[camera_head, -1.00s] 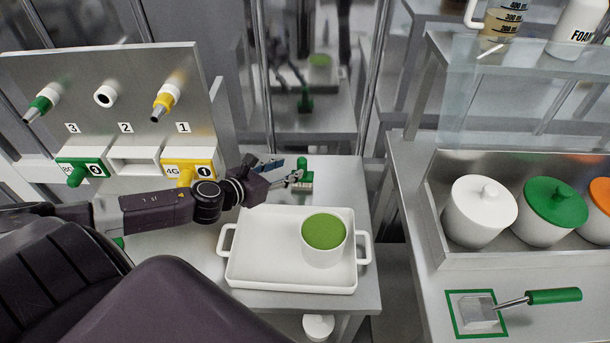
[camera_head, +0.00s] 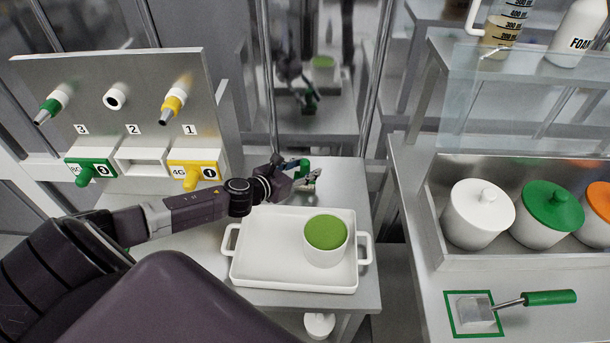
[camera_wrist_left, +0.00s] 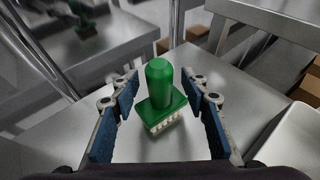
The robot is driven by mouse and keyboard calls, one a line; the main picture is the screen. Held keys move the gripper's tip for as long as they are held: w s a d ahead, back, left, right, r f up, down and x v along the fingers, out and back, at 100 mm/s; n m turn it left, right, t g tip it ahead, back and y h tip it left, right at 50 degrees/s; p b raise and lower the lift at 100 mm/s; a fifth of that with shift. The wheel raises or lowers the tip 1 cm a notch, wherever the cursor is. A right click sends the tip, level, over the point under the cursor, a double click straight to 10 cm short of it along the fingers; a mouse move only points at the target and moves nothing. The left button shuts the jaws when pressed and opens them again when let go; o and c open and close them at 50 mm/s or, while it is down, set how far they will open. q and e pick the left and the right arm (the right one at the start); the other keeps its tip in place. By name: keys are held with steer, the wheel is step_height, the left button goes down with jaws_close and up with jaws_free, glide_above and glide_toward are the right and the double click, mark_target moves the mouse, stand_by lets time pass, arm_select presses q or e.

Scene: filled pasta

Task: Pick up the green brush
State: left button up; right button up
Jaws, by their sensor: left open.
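The green brush (camera_wrist_left: 160,90) stands upright on the metal table, with its handle up and pale bristles below, in the left wrist view. It sits between the two blue-padded fingers of my left gripper (camera_wrist_left: 160,112), which is open, with a gap on each side. In the head view the brush (camera_head: 304,166) is partly hidden by my left gripper (camera_head: 310,178) at the back of the table. My right gripper is not in view.
A white tray (camera_head: 245,275) holding a white pot with green contents (camera_head: 326,245) stands just in front. A panel with green and yellow nozzles (camera_head: 130,75) is at the left. A reflective wall (camera_head: 330,120) rises behind the table. Another counter stands at the right.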

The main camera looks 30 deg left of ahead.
arm_select(q)
steer(key=shift+c, duration=0.6)
jaws_close()
steer(key=shift+r, duration=0.15)
